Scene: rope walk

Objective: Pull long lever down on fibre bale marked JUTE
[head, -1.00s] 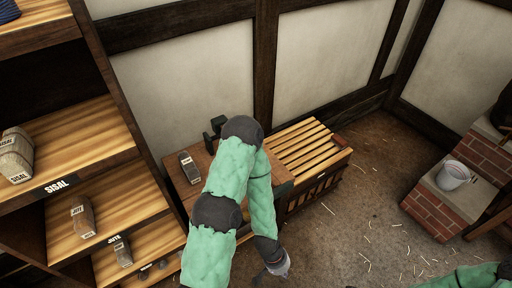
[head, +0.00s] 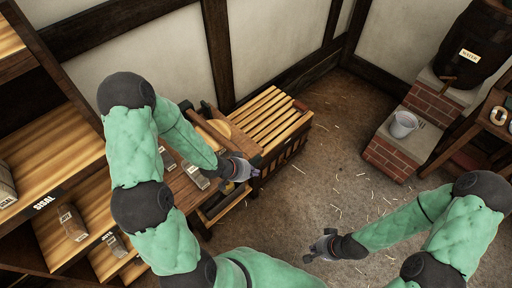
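A shelf label reading JUTE (head: 107,236) is at the lower left, beside small bales (head: 118,246) and (head: 73,222). Two more small bales, one at the left (head: 167,158) and one at the right (head: 195,175), lie on the wooden bench (head: 182,192); their markings are too small to read. Dark upright parts (head: 187,108) stand at the bench's back, partly behind my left arm. I cannot make out a long lever. My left gripper (head: 252,172) is over the bench's right end; its finger opening is unclear. My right gripper (head: 316,252) is above the floor, apart from everything, its opening also unclear.
A slatted wooden crate (head: 270,118) stands against the wall, right of the bench. A shelf unit marked SISAL (head: 48,201) fills the left. A bucket (head: 403,124) on brick steps (head: 394,158) and a WATER barrel (head: 470,52) are at the right. The middle floor is clear.

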